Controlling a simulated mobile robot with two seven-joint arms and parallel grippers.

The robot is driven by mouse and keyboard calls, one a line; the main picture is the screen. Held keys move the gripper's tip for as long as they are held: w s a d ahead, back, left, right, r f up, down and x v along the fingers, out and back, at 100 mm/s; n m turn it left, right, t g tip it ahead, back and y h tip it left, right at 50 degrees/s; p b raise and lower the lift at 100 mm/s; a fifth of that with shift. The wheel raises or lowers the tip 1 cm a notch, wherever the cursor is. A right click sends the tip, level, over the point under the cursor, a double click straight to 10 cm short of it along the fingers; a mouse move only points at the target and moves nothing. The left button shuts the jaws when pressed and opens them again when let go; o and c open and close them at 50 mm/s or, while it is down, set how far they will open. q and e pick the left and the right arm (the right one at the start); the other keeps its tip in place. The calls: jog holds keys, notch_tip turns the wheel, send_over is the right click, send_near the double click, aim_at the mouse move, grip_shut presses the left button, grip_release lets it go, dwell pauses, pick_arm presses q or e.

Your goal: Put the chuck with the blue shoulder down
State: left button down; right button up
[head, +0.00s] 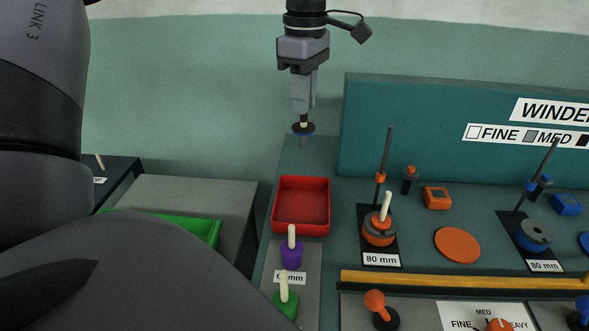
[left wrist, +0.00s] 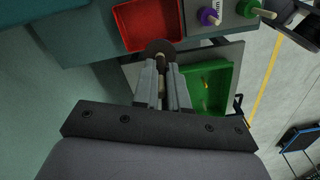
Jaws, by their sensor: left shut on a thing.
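My left gripper (head: 303,112) points down at the top middle of the head view, shut on the cream peg of a chuck. The chuck with the blue shoulder (head: 303,130) hangs below the fingertips, with a dark disc, a blue edge and a short grey stub. It hangs roughly upright, appearing above the bench's far left part, behind the red tray (head: 301,230). In the left wrist view the gripper (left wrist: 163,75) holds the chuck, seen as a dark disc (left wrist: 156,48) beside the red tray (left wrist: 124,40). My right gripper is not in view.
The red tray looks empty. Purple (head: 291,254) and green (head: 285,302) pegged pieces stand in front of it. An orange piece (head: 379,233) and a blue-banded piece (head: 533,237) sit by upright rods. A teal panel (head: 420,135) rises behind. A green tray (head: 206,231) is at left.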

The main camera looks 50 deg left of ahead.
aim_at(303, 127)
pick_arm(q)
notch_tip(303, 127, down, 20)
jog(key=b, duration=0.1)
jog(key=c, duration=1.2)
grip_release()
jog(key=shift+o, duration=0.2)
jog(key=shift+r, duration=0.1)
notch_tip(303, 127, up, 12)
